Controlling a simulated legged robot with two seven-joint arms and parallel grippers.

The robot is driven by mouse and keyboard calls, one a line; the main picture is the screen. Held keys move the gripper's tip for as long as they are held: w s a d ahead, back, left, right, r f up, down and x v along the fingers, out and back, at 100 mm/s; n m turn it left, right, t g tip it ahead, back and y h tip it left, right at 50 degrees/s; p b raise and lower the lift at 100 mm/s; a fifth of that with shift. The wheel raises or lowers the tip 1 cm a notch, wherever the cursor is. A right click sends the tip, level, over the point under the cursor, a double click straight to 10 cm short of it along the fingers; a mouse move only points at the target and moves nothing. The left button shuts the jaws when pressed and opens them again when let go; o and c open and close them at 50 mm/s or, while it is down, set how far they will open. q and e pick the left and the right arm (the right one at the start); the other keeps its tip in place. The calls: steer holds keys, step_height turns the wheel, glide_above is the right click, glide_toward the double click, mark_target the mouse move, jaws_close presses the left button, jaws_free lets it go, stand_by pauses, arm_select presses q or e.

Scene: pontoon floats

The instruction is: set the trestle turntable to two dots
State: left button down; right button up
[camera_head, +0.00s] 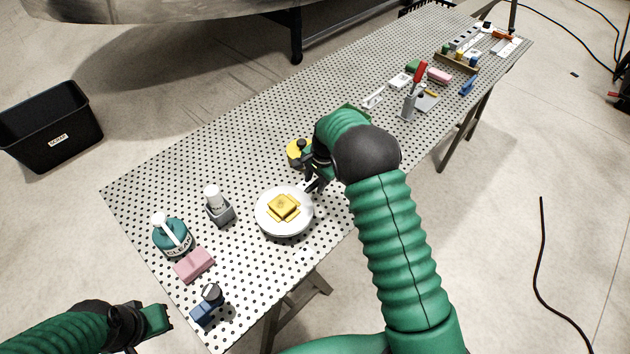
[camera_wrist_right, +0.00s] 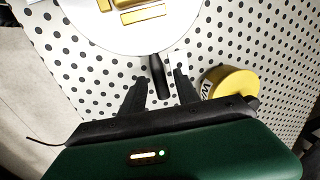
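The turntable (camera_head: 298,226) is a round white disc on the perforated bench top, with a yellow block (camera_head: 284,206) on it. In the right wrist view the disc (camera_wrist_right: 135,40) is cut off at the top, and a short black handle (camera_wrist_right: 158,76) sticks out from its rim. No dot marks on it can be made out. My right gripper (camera_head: 314,184) is at the disc's far right rim. Its fingers (camera_wrist_right: 158,92) are apart, one on each side of the handle, with gaps visible. My left gripper (camera_head: 160,320) is off the bench at lower left; its fingers cannot be made out.
A yellow round tin (camera_head: 296,150) stands close beside my right gripper. A teal cleaner bottle (camera_head: 172,238), a grey holder with a white-topped bottle (camera_head: 217,206), a pink sponge (camera_head: 194,265) and a blue item (camera_head: 207,305) stand left. Several tools lie at the far end.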

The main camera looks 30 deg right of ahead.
jaws_close()
stand_by(1.4)
